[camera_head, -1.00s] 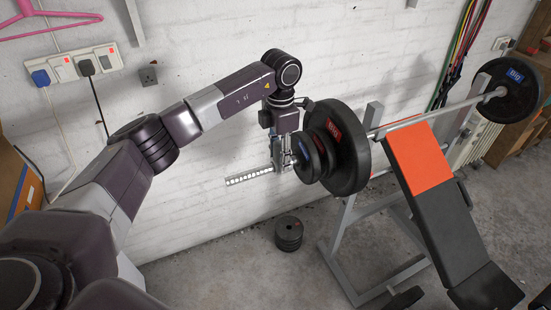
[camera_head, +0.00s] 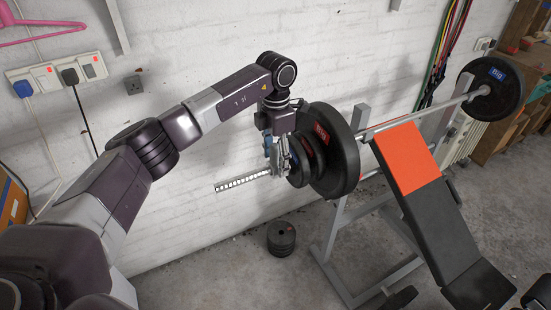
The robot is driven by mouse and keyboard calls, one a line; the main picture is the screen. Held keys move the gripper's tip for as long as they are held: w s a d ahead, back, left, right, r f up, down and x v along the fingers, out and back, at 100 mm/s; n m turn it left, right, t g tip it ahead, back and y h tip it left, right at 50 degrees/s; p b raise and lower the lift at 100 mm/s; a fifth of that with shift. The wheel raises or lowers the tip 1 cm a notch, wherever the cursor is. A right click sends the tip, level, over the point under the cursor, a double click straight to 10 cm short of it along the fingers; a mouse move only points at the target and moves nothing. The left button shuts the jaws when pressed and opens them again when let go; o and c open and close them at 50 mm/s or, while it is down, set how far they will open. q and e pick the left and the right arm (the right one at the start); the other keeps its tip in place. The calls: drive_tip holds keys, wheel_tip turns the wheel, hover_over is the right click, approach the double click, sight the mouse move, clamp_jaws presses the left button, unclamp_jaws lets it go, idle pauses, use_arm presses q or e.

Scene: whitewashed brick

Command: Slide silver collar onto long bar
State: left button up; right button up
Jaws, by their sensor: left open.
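The long bar (camera_head: 385,126) rests on a bench rack with black plates on both ends. Its near end (camera_head: 238,184), pale with dark marks, sticks out to the left past the plates. My left gripper (camera_head: 278,160) is open at this near end, just left of the smallest plate. A silver piece (camera_head: 284,158), likely the silver collar, shows at the fingers beside that plate. The fingers overlap it, so I cannot tell whether it is fully around the bar or touches the plate. My right gripper is not in view.
Black plates (camera_head: 339,154) sit close to the gripper's right. A small stack of black plates (camera_head: 281,238) is on the floor below. The bench (camera_head: 432,205) with an orange pad stands at right. The white brick wall (camera_head: 180,215) is close behind the bar.

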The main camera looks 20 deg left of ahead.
use_arm(q)
drive_tip(key=shift+r, duration=0.1)
wheel_tip(320, 180, up, 12)
drive_tip(key=shift+f, duration=0.1)
idle(0.5)
